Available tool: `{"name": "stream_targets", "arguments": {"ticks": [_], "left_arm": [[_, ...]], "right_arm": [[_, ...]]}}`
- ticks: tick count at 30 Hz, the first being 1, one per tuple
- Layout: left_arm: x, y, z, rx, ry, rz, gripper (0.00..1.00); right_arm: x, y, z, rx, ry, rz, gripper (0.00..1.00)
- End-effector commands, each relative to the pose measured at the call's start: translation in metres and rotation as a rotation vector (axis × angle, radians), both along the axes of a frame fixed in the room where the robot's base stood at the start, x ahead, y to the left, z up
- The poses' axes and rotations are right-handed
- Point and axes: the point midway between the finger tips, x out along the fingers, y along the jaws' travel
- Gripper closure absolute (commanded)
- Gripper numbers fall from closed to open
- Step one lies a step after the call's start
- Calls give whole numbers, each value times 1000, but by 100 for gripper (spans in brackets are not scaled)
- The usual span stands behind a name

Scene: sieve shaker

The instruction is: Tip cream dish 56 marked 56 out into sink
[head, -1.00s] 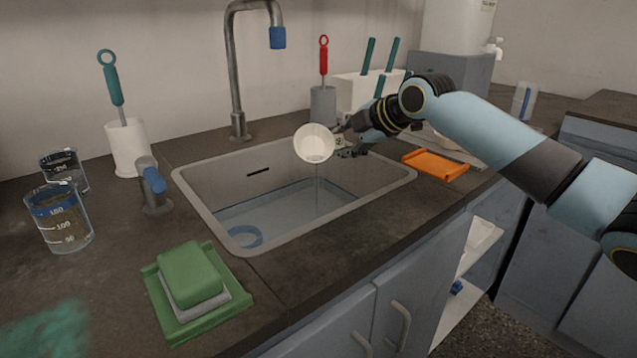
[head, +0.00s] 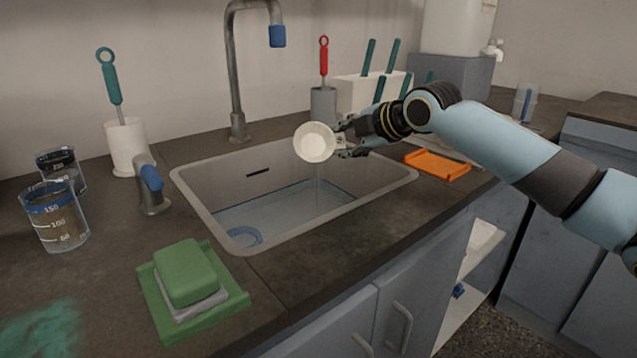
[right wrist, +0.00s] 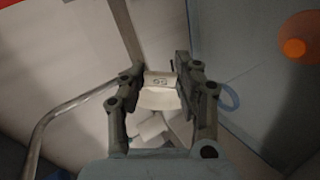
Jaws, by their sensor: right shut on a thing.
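The cream dish (head: 315,143) is held above the sink (head: 213,216), near its back right part. It is tipped on its side, with its round opening facing the head camera. I see no contents clearly in it. My right gripper (head: 350,138) is shut on the dish's right side. In the right wrist view the dish (right wrist: 159,99) sits between the two fingers, and a small marking shows on it, too small to read surely. The sink has a blue ring on its floor at the front left. My left gripper is not in view.
A tap (head: 236,75) rises behind the sink. A green sponge (head: 186,272) on a green tray stands front left, with beakers (head: 55,217) farther left. An orange tray (head: 437,164) lies right of the sink, below my right arm. A white rack (head: 362,92) stands behind.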

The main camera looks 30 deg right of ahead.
Motion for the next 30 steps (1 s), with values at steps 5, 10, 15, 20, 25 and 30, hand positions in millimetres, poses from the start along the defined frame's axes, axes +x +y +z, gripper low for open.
{"name": "stream_targets", "arguments": {"ticks": [5, 10, 15, 20, 25, 30], "left_arm": [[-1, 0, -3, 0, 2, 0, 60], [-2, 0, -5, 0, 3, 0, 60], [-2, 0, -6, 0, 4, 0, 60], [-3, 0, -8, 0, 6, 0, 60], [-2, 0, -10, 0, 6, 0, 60], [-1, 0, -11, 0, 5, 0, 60]], "right_arm": [[-1, 1, 0, -6, -20, 0, 100], [-2, 1, 0, -14, -36, 0, 100], [-3, 2, 0, -21, -54, 0, 100], [-3, 2, 1, -27, -71, 0, 100], [-4, 3, 1, -34, -88, -1, 100], [-5, 3, 1, -42, -106, -2, 100]]}}
